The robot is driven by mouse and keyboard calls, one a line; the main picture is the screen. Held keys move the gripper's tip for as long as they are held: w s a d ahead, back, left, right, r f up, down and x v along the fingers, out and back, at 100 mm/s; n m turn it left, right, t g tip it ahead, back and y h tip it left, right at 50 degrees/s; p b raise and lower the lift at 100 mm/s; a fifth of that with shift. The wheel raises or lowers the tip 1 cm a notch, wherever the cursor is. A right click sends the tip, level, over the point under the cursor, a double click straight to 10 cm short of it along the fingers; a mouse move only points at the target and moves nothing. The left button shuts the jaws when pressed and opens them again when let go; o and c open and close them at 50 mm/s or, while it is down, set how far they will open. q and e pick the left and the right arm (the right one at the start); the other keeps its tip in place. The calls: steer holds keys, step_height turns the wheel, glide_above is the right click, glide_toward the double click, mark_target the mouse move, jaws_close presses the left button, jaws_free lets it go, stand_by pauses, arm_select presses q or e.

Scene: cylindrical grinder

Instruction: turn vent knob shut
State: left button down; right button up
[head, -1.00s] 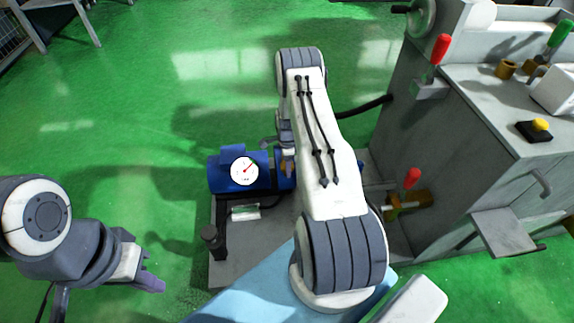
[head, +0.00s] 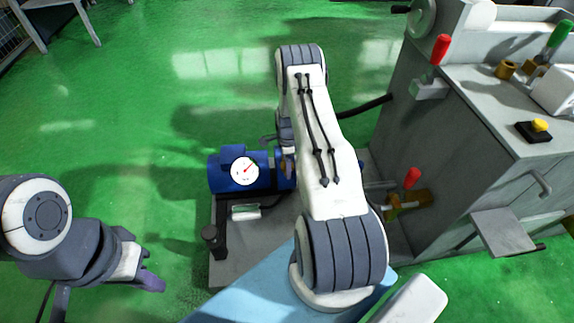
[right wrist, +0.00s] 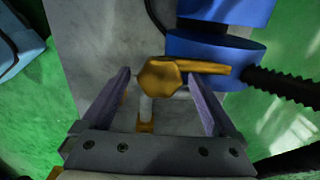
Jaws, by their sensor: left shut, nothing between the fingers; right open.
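A brass knob (right wrist: 163,76) with a faceted face and a lever-like arm to its right shows in the right wrist view, beside a blue pump body (right wrist: 215,47). My right gripper (right wrist: 158,78) is open, with one finger on each side of the knob's face; I cannot tell whether either finger touches it. In the head view my right arm hides most of the knob and gripper. My left gripper (head: 150,284) is shut and empty at the lower left, well away from the pump.
A white dial gauge (head: 244,171) with a red needle stands in front of the blue motor (head: 225,182). The grey grinder cabinet (head: 400,130) with red-handled levers stands on the right. A black hose runs between them.

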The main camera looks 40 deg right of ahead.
step_height(320, 180, up, 10)
steer(key=p, duration=0.2)
steer(key=shift+f+p, duration=0.2)
steer(key=shift+p, duration=0.1)
steer(key=w+a+r+n, duration=0.3)
steer(key=a+r+n, duration=0.3)
steer(key=a+r, duration=0.5)
steer(key=s+a+r+n, duration=0.4)
steer(key=a+r+n, duration=0.2)
steer(key=a, duration=0.4)
steer(key=s+a+r+n, duration=0.5)
steer(key=a+r+n, duration=0.1)
steer(key=a, duration=0.4)
steer(key=s+a+r+n, duration=0.2)
steer(key=s+n, duration=0.3)
steer(key=s, duration=0.2)
steer(key=s+a+r+n+y, duration=0.1)
steer(key=s+a+r+n, duration=0.2)
steer(key=s, duration=0.4)
steer(key=s+a+r+n, duration=0.2)
steer(key=s+n, duration=0.4)
steer(key=s, duration=0.2)
step_height(320, 180, up, 28)
steer(key=p, duration=2.9)
steer(key=shift+w+a, duration=0.15)
steer(key=shift+w, duration=0.25)
